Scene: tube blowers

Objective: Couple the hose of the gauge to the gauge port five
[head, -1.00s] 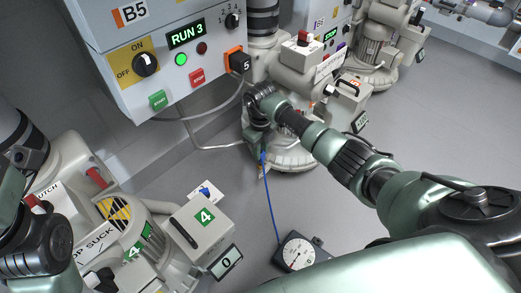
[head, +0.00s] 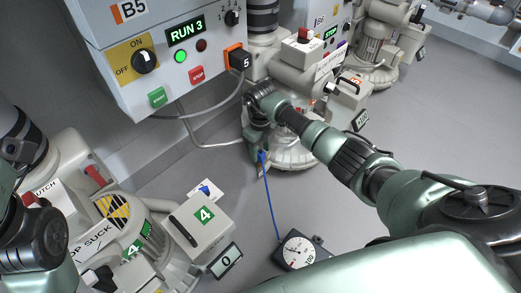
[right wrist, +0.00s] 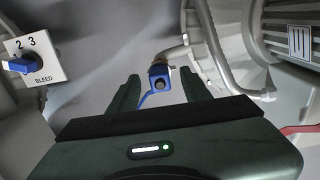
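The gauge (head: 298,252) is a dark box with a white round dial on the floor at the bottom centre of the head view. Its thin blue hose (head: 270,205) runs up to a blue coupler (head: 262,158) by the base of machine five.
A control box (head: 175,60) with a plug marked 5 (head: 240,60) hangs above. Pump 4 (head: 205,215) stands at lower left. In the right wrist view a blue bleed knob (right wrist: 25,63) is at left and grey pipes (right wrist: 215,50) at right.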

